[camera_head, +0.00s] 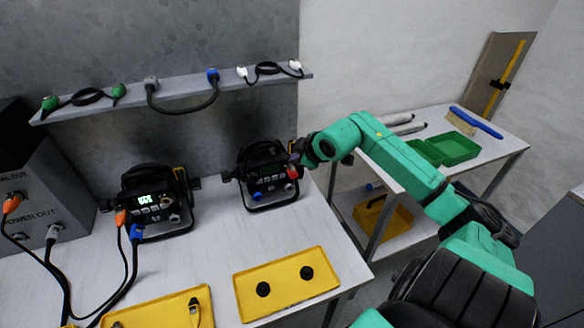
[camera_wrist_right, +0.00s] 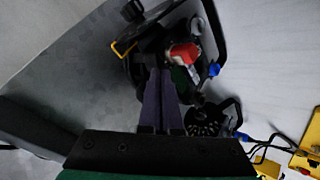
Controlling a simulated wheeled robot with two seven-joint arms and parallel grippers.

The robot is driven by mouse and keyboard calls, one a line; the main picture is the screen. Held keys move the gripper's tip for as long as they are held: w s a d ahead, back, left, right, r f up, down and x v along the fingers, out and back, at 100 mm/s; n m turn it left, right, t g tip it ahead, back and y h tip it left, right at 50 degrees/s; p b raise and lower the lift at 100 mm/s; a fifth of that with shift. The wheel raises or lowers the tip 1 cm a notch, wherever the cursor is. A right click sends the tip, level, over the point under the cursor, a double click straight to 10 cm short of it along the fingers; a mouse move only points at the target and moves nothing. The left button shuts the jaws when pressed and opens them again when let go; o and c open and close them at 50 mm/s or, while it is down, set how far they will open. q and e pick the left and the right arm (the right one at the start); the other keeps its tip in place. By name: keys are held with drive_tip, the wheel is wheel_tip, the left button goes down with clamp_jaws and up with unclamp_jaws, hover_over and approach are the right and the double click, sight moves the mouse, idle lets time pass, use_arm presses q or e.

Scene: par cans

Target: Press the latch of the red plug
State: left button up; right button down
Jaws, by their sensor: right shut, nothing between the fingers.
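The red plug (camera_head: 293,173) sits on the right end of the rear panel of the right par can (camera_head: 262,178), in the head view. It also shows in the right wrist view (camera_wrist_right: 184,53), with a pale part beside the red. My right gripper (camera_head: 295,158) reaches in from the right, close to the plug and just above it in the head view. In the right wrist view its two fingers (camera_wrist_right: 160,73) are shut and empty, with the tips just lower left of the red plug. I cannot tell whether they touch it. My left gripper is not in view.
A second par can (camera_head: 153,203) with a lit display stands to the left, with orange and blue plugs and cables. A yellow tray (camera_head: 240,288) with two black knobs lies in front. A shelf (camera_head: 130,98) with cables hangs behind. Green bins (camera_head: 455,149) stand on the right table.

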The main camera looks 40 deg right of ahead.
sight(295, 172)
drive_tip(key=shift+r+p, duration=1.3)
drive_tip(key=shift+r, duration=1.1)
drive_tip(key=shift+f, duration=0.1)
